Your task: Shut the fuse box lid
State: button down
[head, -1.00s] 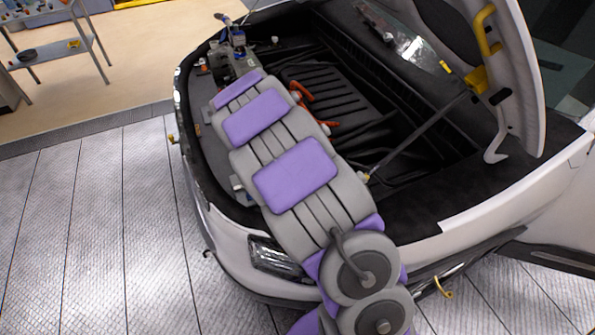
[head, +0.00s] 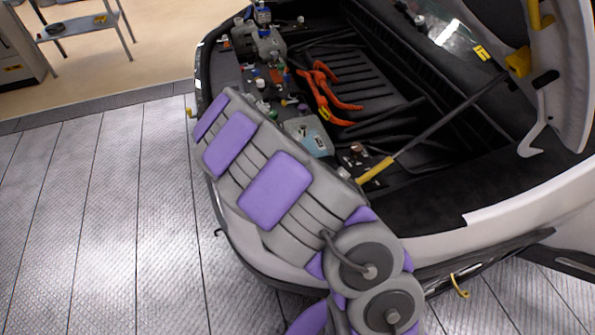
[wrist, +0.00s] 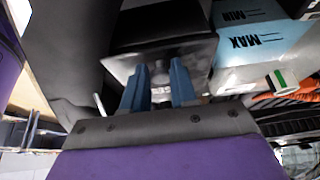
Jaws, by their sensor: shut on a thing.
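In the wrist view, the two blue fingers of my gripper (wrist: 158,88) reach up to a dark box (wrist: 160,40), which I take to be the fuse box with its lid. The fingers stand a little apart at the near lower edge of this box and are shut on a small part there. The exact contact between the fingers is dark and hard to see. In the head view my own arm hides the gripper and this box, so I cannot tell the lid's angle there.
A pale blue tank (wrist: 250,38) marked MIN and MAX stands right of the box. The head view shows orange pliers-like handles (head: 322,92), a yellow-ended prop rod (head: 375,170) and the raised hood (head: 570,80). Open floor (head: 95,220) lies to the left.

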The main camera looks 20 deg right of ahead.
jog(key=shift+s+a+f+b, duration=0.1)
jog(key=shift+a+f+b, duration=0.25)
jog(key=shift+f, duration=0.35)
jog(key=shift+f, duration=0.1)
jog(key=c, duration=1.1)
grip_release()
jog(key=shift+s, duration=0.15)
jog(key=shift+o, duration=1)
jog(key=p+v, duration=0.3)
jog(key=v, duration=1.5)
jog(key=shift+d, duration=0.2)
jog(key=shift+d, duration=0.1)
